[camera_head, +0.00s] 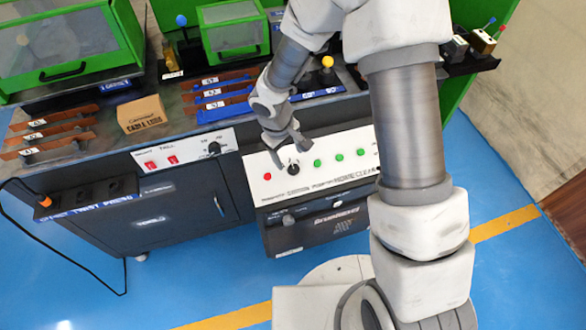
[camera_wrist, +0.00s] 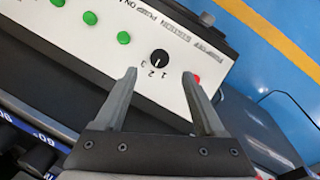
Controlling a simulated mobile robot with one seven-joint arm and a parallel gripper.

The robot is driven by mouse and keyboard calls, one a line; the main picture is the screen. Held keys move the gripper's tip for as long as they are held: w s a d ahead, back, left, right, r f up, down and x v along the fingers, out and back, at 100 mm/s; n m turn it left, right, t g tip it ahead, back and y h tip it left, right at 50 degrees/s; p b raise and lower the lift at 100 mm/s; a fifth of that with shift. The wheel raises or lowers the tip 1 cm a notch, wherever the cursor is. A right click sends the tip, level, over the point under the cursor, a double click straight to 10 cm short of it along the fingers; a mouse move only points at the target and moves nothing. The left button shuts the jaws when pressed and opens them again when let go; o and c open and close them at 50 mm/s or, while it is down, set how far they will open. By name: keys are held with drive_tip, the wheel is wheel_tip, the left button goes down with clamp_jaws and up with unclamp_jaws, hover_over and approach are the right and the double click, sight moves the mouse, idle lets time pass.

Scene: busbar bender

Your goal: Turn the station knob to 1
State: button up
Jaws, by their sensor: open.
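The station knob (camera_wrist: 159,57) is a small round black knob on the white control panel (camera_wrist: 195,45). Printed digits 1, 2 and 3 sit beside it. Its pointer is too small to read surely. In the head view the knob (camera_head: 293,168) is just below my gripper (camera_head: 288,147). In the wrist view my gripper (camera_wrist: 160,76) is open and empty. Its fingertips appear on either side of the knob's line, with the knob slightly beyond them. I cannot tell the gap to the panel, and no contact shows.
A red button (camera_wrist: 197,79) lies partly behind the right fingertip. Green buttons (camera_wrist: 124,37) line the panel's other side. A second panel with red switches (camera_head: 161,162) and another black knob (camera_head: 214,148) is at left. Copper bars (camera_head: 222,82) and a cardboard box (camera_head: 141,114) lie on the bench.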

sight(293, 169)
drive_tip(key=f, duration=0.2)
drive_tip(key=f+b, duration=0.1)
drive_tip(key=f, duration=0.2)
drive_tip(key=w+d+f, duration=0.1)
drive_tip(key=f, duration=0.1)
drive_tip(key=shift+f+b, duration=0.25)
drive_tip(key=shift+b, duration=0.05)
clamp_jaws()
